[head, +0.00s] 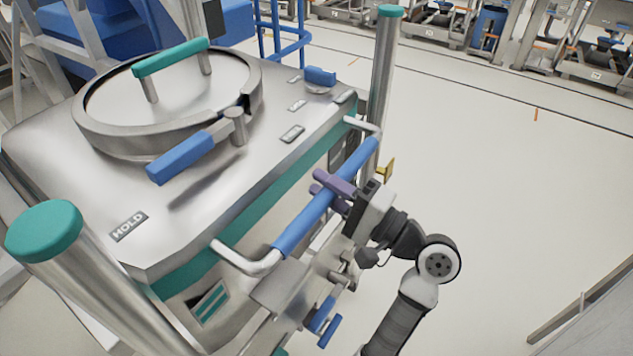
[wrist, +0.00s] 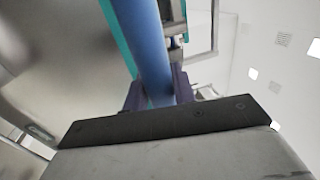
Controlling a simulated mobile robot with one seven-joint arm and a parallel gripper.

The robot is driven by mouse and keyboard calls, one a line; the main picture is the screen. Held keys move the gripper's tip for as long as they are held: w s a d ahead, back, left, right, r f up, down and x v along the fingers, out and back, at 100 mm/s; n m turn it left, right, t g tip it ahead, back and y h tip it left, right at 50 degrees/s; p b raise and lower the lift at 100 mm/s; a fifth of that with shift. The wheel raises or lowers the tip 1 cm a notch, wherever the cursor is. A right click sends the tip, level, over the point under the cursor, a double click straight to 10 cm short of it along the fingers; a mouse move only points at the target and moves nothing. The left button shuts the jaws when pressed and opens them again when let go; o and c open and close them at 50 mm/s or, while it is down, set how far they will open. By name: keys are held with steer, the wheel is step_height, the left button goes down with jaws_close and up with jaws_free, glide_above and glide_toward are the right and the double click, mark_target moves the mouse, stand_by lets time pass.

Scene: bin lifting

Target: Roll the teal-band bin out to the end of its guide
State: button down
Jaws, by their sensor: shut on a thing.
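The teal-band bin (head: 190,215) is a steel box with a teal stripe around its upper side, on the left of the head view. A round lid with a teal handle (head: 170,57) sits on its top, beside a blue-gripped lever (head: 187,155). A blue push bar (head: 322,200) runs along its right side on bent metal ends. My gripper (head: 333,190) is shut around the middle of this bar with its purple fingers. In the wrist view, the blue bar (wrist: 150,50) passes between the fingers (wrist: 155,95). The bin's wheels and the guide are hidden or unclear.
Steel posts with teal caps stand at the bin's near left (head: 45,232) and far right (head: 390,12) corners. A blue-handled lever (head: 325,322) sits low below the push bar. The pale floor (head: 500,190) to the right is open. Other machines line the far edge.

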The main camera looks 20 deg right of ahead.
steer(key=shift+w+r, duration=0.2)
steer(key=shift+r, duration=0.05)
steer(key=c, duration=1.4)
jaws_free()
steer(key=shift+w+a, duration=0.1)
steer(key=shift+o, duration=1.2)
steer(key=shift+f, duration=0.1)
steer(key=b+v, duration=0.2)
steer(key=v, duration=1.1)
steer(key=shift+s+d, duration=0.25)
steer(key=shift+s, duration=0.05)
